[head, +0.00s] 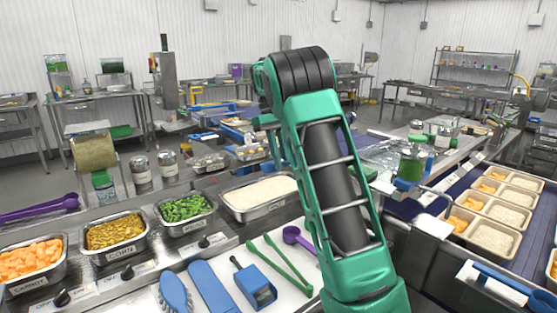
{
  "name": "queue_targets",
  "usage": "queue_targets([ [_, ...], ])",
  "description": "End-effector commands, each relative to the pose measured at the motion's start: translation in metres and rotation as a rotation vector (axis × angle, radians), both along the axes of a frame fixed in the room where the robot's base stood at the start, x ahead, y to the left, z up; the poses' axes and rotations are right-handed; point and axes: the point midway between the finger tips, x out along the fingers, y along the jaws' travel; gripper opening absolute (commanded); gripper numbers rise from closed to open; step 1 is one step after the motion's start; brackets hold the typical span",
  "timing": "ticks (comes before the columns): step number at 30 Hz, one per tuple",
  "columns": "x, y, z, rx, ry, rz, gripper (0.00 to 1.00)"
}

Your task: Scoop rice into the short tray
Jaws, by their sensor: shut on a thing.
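The rice sits as a white, fairly level mass in a metal pan (266,213) left of my arm. Several pale trays (487,221) stand in rows on the conveyor at the right. Some hold orange food and others whitish food; I cannot tell which one is the short tray. My green and black arm rises from the bottom and bends at the top centre. My gripper is hidden behind the arm, so whatever it holds does not show. A purple scoop (293,235) lies on the white board, partly behind my arm.
Pans of carrot (31,283), corn (118,253) and green vegetables (186,227) line the left counter. A brush (174,293), blue tools and green tongs (288,263) lie on the board. A green-filled container (411,165) stands between arm and conveyor.

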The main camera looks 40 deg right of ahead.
Motion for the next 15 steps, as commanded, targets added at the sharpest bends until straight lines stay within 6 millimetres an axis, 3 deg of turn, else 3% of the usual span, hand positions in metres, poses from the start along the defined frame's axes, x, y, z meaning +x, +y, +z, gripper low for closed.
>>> queue_targets([
  [15, 0.0016, 0.0057, -0.0065, 0.001, 0.002, 0.006, 0.0],
])
